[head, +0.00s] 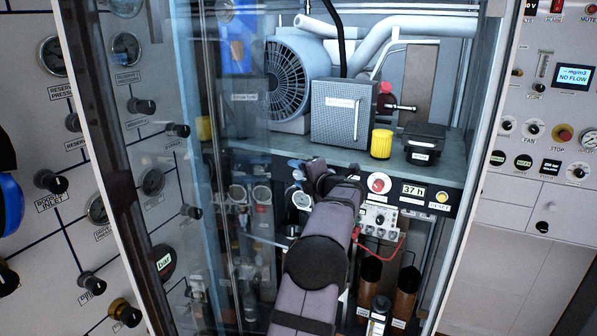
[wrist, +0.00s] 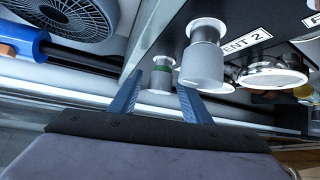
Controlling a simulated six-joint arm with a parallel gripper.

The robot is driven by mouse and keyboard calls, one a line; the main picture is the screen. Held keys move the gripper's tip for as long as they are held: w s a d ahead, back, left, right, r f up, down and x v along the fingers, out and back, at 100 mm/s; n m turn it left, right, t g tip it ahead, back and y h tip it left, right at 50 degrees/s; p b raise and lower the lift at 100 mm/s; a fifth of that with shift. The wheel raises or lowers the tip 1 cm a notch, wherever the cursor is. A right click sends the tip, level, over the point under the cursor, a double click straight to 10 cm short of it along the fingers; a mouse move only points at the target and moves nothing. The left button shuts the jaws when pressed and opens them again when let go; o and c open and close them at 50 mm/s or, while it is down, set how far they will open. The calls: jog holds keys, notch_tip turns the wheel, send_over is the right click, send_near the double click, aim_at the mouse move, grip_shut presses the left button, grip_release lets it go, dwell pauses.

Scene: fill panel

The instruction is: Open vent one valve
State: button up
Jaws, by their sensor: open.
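My gripper is open, and I cannot tell whether either finger touches this knob. Its label is not visible, so I cannot confirm it is vent one. A larger white knob (wrist: 203,62) stands to its right, beside a label reading "ENT 2", partly cut off. It overlaps the right finger in the picture. In the head view, my gripper (head: 325,172) is inside the cabinet at the shelf's front edge, and my arm hides the valves.
A round gauge (wrist: 272,75) lies right of the larger knob. In the head view, the shelf holds a fan (head: 288,80), a silver box (head: 343,112) and a yellow-capped item (head: 381,143). A red button (head: 378,183) and red cable (head: 388,252) are close right of my arm.

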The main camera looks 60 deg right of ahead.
jog(key=c, duration=1)
jog(key=shift+c, duration=0.2)
